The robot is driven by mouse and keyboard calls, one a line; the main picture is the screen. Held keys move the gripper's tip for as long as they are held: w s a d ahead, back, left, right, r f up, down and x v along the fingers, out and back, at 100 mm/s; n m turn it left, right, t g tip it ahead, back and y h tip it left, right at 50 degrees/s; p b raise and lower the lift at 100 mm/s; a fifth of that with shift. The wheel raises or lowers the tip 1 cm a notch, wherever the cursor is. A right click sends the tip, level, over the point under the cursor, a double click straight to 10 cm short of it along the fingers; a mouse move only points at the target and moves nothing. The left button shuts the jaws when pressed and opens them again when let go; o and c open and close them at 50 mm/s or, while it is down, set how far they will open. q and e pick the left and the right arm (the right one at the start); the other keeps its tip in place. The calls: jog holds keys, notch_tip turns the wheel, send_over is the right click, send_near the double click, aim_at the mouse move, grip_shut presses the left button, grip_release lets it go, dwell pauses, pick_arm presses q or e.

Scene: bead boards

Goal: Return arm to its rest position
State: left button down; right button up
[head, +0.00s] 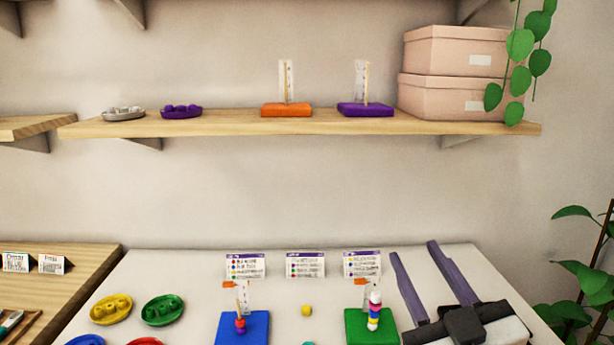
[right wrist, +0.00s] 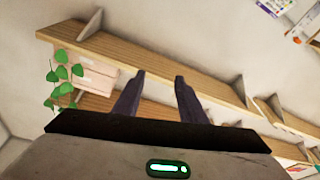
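My right gripper (head: 422,268) is at the right of the table in the head view, its two dark fingers spread apart with nothing between them. In the right wrist view the same open fingers (right wrist: 163,78) point toward the shelves and hold nothing. The green board (head: 356,328) stands left of the right gripper, with a stack of beads (head: 374,312) on its peg. The blue board (head: 226,330) stands further left, with a few beads (head: 240,325) low on its peg. My left gripper is not in view.
Yellow (head: 111,309) and green (head: 162,309) bead dishes lie at the table's left. A loose yellow bead (head: 307,310) lies between the boards. Cards (head: 305,264) stand behind. A wall shelf (head: 220,124) holds orange and purple boards and pink boxes (head: 450,97). Plants flank the right.

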jog(key=s+d+f+m+g+h, duration=0.1)
jog(key=s+d+f+g, duration=0.15)
jog(key=f, duration=0.55)
jog(key=s+d+f+m+g+h, duration=0.1)
jog(key=s+f+g, duration=0.3)
jog(key=f, duration=0.3)
jog(key=s+d+f+m+g+h, duration=0.1)
jog(key=s+d+f+g, duration=0.15)
jog(key=f, duration=0.55)
jog(key=s+f+g, duration=0.4)
jog(key=s+f, duration=0.1)
jog(key=s, duration=0.3)
jog(key=s+f+g, duration=0.3)
jog(key=s+f, duration=0.2)
jog(key=s, duration=0.4)
jog(key=w+a+f+t+y+b, duration=0.1)
jog(key=f+b, duration=0.4)
jog(key=f, duration=0.5)
jog(key=w+a+f+t+y+b, duration=0.2)
jog(key=w+a+f+t+b, duration=0.1)
jog(key=f, duration=0.7)
jog(key=shift+w+a+f+b, duration=0.2)
jog(key=shift+w+a+b, duration=0.15)
jog(key=shift+a+b, duration=0.65)
jog(key=shift+a, duration=0.15)
